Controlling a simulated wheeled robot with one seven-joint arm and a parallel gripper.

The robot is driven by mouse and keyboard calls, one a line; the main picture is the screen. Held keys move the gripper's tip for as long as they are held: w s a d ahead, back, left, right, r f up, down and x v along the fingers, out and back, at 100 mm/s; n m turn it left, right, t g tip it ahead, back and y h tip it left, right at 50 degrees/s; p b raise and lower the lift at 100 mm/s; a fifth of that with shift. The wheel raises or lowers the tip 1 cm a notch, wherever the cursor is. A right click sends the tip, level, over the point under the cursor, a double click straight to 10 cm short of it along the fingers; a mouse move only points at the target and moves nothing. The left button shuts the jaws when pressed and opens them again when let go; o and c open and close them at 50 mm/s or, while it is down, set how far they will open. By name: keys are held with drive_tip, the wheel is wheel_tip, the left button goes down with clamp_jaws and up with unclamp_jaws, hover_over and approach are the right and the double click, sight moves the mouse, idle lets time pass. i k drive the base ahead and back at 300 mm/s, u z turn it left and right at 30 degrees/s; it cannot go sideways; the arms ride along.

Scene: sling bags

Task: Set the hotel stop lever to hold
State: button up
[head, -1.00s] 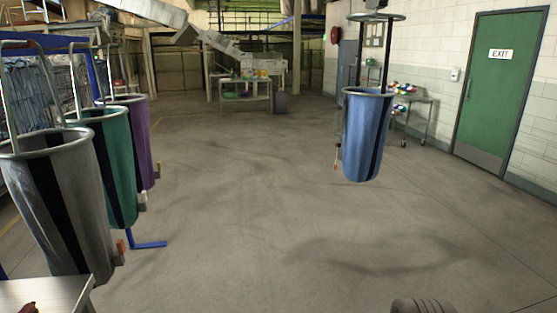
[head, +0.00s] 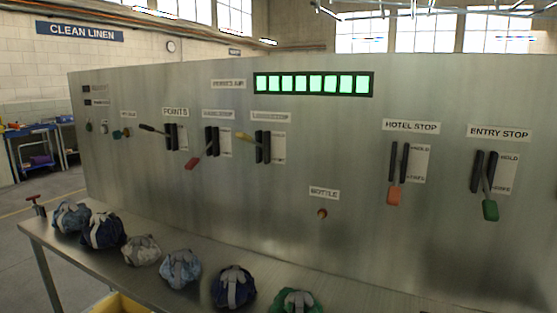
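The hotel stop lever (head: 394,194) is on the right part of the steel control panel (head: 330,215), under a HOTEL STOP label (head: 411,127). Its orange handle hangs down, near the lower word of its plate (head: 415,165). HOLD is the upper word; the lower word is too small to read surely. The black slot above the handle is bare. My gripper is not in view.
The entry stop lever (head: 489,209), green, hangs down to the right. Red (head: 192,163) and yellow (head: 243,136) levers are left of centre. A steel bench (head: 188,286) with several bundled cloth bags runs along the panel's foot. Green lights (head: 313,84) glow above.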

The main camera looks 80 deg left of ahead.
sight(393, 200)
drive_tip(key=u, duration=2.25)
drive_tip(key=k, duration=0.65)
drive_tip(key=u, duration=0.1)
drive_tip(key=i, duration=0.45)
drive_tip(key=u, duration=0.75)
drive_tip(key=i, duration=1.1)
drive_tip(key=u, duration=0.4)
